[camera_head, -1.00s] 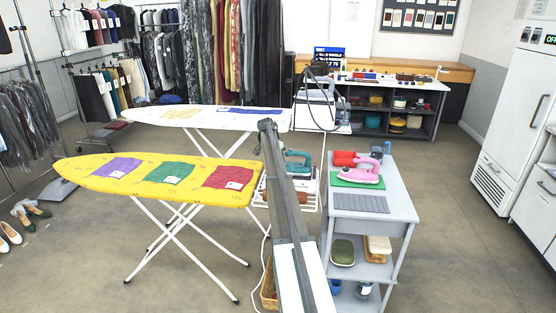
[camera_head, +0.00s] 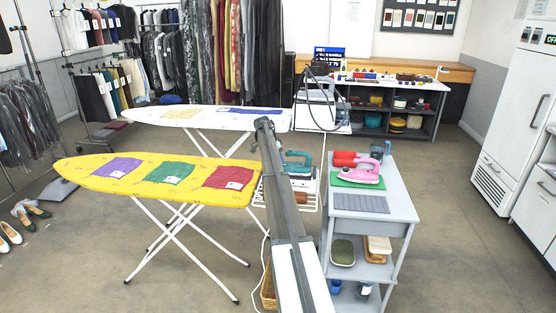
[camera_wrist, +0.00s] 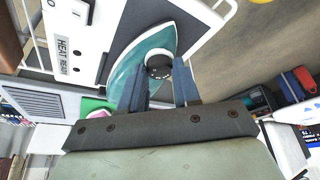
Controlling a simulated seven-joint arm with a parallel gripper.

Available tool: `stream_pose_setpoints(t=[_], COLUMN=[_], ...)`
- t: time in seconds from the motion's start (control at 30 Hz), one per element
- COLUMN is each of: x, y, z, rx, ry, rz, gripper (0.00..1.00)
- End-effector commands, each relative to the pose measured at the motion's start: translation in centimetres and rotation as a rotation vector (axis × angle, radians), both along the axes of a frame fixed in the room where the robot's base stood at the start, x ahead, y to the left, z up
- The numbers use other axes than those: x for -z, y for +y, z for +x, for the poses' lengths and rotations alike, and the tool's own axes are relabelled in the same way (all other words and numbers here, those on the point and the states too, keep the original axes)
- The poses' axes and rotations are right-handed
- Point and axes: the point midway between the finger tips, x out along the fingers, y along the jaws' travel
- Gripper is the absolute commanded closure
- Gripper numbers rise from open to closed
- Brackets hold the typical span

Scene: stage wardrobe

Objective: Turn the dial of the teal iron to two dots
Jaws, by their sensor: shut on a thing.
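The teal iron (camera_head: 298,161) sits on a white stand right of my arm in the head view, partly hidden by the arm. In the wrist view the teal iron (camera_wrist: 133,68) lies on a dark plate, its pointed end towards the top. Its round black dial (camera_wrist: 158,64) with small pale marks is between the fingertips of my gripper (camera_wrist: 163,76). The two blue-grey fingers are shut on the dial, one at each side. The marks are too small to read, so I cannot tell the setting. The gripper is hidden behind the arm in the head view.
A white panel with a "HEAT READY" label (camera_wrist: 67,55) is beside the iron. A grey trolley (camera_head: 402,205) at the right carries a pink iron (camera_head: 358,173) on a green mat. A yellow ironing board (camera_head: 80,171) with several cloths stands left; a white board (camera_head: 215,118) is behind.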

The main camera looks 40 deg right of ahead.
Motion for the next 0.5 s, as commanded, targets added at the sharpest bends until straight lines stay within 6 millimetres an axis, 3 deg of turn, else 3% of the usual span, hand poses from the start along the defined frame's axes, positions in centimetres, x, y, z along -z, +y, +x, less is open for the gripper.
stream_pose_setpoints(t=[0.5], x=[-0.02], y=[-0.1], z=[0.27], rx=[0.229], ry=[-0.001], rz=[0.0], gripper=[0.99])
